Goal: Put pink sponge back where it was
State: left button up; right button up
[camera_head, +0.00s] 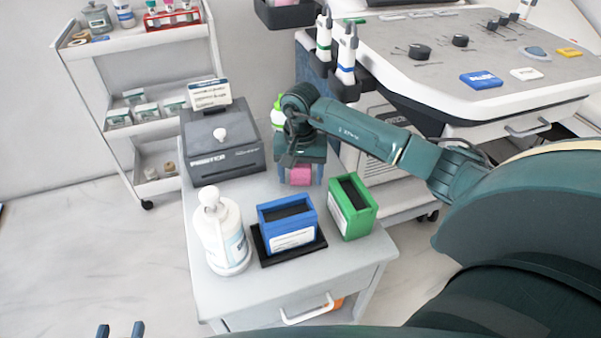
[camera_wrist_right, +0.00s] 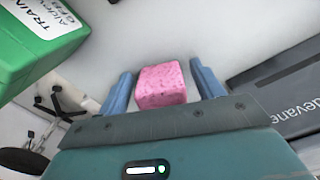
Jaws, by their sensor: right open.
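The pink sponge (camera_head: 300,175) is a small block on the grey cabinet top (camera_head: 345,262), behind the green and blue boxes. In the right wrist view the sponge (camera_wrist_right: 163,85) lies between the two blue fingers of my right gripper (camera_wrist_right: 165,88). Gaps show on both sides of it, wider on the right. In the head view my right gripper (camera_head: 300,176) reaches down over the sponge with its fingers apart. Only the fingertips of my left gripper (camera_head: 120,330) show at the bottom left edge, apart with nothing visible between them.
A blue box (camera_head: 288,228) on a black tray (camera_head: 262,258), a green box (camera_head: 352,206), a white pump bottle (camera_head: 222,240) and a dark grey case (camera_head: 215,155) crowd the cabinet top. A green-capped bottle (camera_head: 277,112) stands behind my right gripper. Bare surface remains at the front right.

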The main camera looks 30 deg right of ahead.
aim_at(300, 166)
jog(key=shift+r, duration=0.35)
pick_arm(q)
jog(key=p, duration=0.1)
jog(key=s+r+g+p, duration=0.1)
jog(key=shift+a+n+p, duration=0.3)
jog(key=shift+n, duration=0.1)
pick_arm(e)
notch_tip(300, 166, up, 12)
jog(key=shift+f, duration=0.2)
